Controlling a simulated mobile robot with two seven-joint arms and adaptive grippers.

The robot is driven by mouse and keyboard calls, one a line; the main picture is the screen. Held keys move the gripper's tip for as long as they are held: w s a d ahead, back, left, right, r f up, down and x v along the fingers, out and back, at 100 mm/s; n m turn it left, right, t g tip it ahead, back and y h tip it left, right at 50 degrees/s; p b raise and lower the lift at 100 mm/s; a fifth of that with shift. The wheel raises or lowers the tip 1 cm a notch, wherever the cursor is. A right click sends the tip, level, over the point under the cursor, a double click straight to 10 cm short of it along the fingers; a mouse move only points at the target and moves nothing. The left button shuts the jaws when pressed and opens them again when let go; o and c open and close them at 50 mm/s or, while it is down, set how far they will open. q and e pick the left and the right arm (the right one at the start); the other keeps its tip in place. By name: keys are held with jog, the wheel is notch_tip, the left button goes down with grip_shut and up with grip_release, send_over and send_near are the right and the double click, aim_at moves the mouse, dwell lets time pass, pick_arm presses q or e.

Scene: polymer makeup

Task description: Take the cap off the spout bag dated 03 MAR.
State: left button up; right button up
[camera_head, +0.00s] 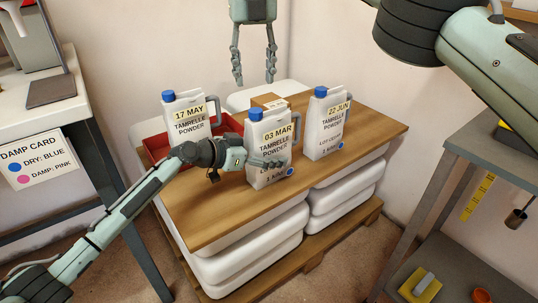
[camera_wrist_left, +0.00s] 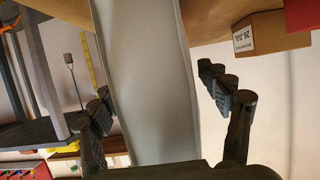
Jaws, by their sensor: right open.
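The white spout bag dated 03 MAR (camera_head: 262,178) stands upright at the table's front middle. Its blue cap (camera_head: 255,114) is on the spout at the top left. My left gripper (camera_head: 272,163) is low at the bag's left side, one finger across its front. In the left wrist view the bag's blank side (camera_wrist_left: 145,80) is between the two fingers (camera_wrist_left: 158,95); a narrow gap shows at the right finger, and contact at the left finger is unclear. My right gripper (camera_head: 254,80) is open and empty, pointing down above and behind the blue cap.
Bags dated 17 MAY (camera_head: 188,130) and 22 JUN (camera_head: 322,135) stand on either side, both blue-capped. A red tray (camera_head: 157,147) lies behind on the wooden top (camera_head: 210,225). A small cardboard box (camera_head: 266,100) sits at the back. A grey shelf unit (camera_head: 480,145) stands right.

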aim_at(255, 110)
pick_arm(q)
grip_shut()
pick_arm(e)
jog(key=m, duration=1)
jog(key=shift+m, duration=0.3)
jog(key=m, duration=0.4)
jog(key=shift+m, duration=0.4)
jog(key=m, duration=0.6)
jog(key=shift+m, duration=0.4)
jog(key=shift+f, duration=4)
jog(key=shift+c, duration=0.4)
